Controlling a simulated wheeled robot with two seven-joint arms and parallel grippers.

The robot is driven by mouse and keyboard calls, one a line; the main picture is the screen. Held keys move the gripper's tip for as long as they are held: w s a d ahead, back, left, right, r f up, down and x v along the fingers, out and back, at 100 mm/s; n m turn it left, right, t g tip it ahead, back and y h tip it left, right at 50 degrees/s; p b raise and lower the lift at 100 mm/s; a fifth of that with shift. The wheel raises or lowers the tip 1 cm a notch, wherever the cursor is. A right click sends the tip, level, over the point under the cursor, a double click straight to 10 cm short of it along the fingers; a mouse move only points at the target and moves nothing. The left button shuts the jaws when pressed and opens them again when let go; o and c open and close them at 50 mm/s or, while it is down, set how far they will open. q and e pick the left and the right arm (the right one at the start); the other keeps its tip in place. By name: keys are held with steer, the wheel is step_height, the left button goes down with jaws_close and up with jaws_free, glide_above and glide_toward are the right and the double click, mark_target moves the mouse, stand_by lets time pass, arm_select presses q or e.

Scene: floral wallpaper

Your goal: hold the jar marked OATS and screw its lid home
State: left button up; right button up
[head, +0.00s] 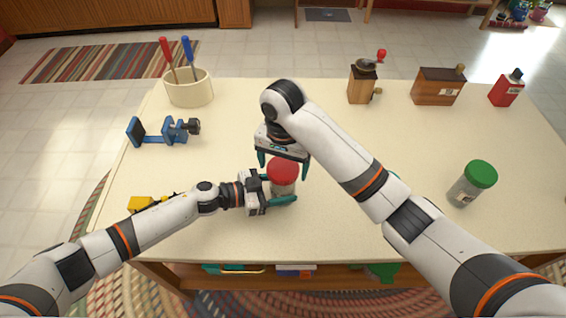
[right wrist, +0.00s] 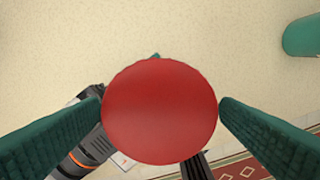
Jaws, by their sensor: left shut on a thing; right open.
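A jar with a red lid (head: 283,170) and clear body (head: 283,188) stands upright near the table's front middle. Its marking cannot be read in either view. My left gripper (head: 282,189) is shut on the jar's body from the left. My right gripper (head: 284,162) is open, pointing down over the lid from behind. In the right wrist view the round red lid (right wrist: 160,112) fills the space between the two green fingers; I cannot tell whether they touch it. The lid sits on the jar's mouth; how tightly is not visible.
A green-lidded jar (head: 473,184) stands at right. A teal thing (head: 394,175) is mostly hidden behind my right arm. A blue clamp (head: 165,131), a crock with tools (head: 189,90), a grinder (head: 363,84), a wooden box (head: 437,86) and a red tin (head: 506,90) stand farther back.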

steer(key=n, duration=0.9)
steer(key=shift+n, duration=0.4)
steer(key=c, duration=0.8)
steer(key=shift+o, duration=0.2)
steer(key=m, duration=0.5)
steer(key=shift+m, duration=0.4)
steer(key=m, duration=0.7)
